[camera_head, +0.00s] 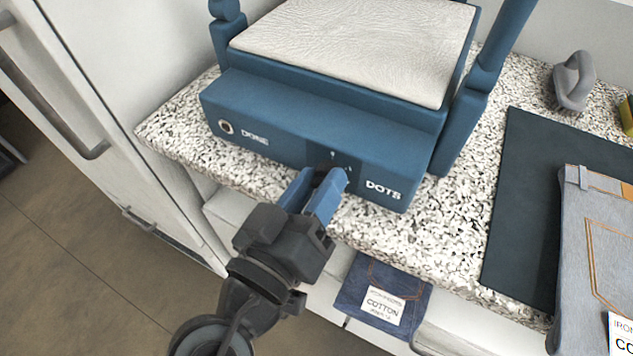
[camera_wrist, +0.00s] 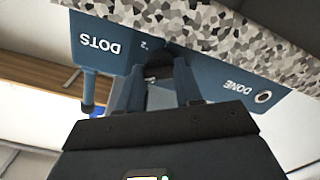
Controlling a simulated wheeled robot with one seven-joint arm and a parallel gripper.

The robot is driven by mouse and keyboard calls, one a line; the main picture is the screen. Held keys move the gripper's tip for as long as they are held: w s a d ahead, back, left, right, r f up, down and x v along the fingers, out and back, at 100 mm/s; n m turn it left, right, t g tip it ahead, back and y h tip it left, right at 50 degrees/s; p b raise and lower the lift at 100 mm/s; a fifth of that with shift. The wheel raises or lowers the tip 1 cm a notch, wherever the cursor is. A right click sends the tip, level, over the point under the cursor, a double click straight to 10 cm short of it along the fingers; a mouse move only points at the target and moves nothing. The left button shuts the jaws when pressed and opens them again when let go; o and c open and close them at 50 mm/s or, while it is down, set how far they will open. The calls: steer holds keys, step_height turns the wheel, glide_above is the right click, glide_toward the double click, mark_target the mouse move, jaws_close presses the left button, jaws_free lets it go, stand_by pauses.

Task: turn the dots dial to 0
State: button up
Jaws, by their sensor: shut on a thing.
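The dots dial (camera_head: 323,170) is on the front of a blue machine (camera_head: 280,112), just left of the white DOTS label (camera_head: 383,190). My gripper (camera_head: 325,177) is at the front panel with its blue fingers closed around the dial. The fingers hide most of the dial and much of its scale, so its setting cannot be read. In the wrist view the machine's front (camera_wrist: 213,75) appears upside down, and my gripper (camera_wrist: 158,80) reaches to the dial. A small 2 mark shows beside the dial there.
A round DONE button (camera_head: 226,127) is at the panel's left. The machine stands on a speckled counter (camera_head: 410,245). A dark mat (camera_head: 520,200), folded grey jeans (camera_head: 590,250) and a grey iron-like object (camera_head: 573,82) are to the right.

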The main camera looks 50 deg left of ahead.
steer(key=shift+c, duration=0.9)
steer(key=n+p, duration=0.2)
steer(key=n, duration=0.3)
steer(key=shift+n+p, duration=0.3)
steer(key=shift+p, duration=0.1)
steer(key=n+p, duration=0.2)
steer(key=n, duration=0.1)
steer(key=shift+a, duration=0.1)
steer(key=shift+f+n+p, duration=0.15)
steer(key=shift+n+p, duration=0.6)
steer(key=shift+n, duration=0.95)
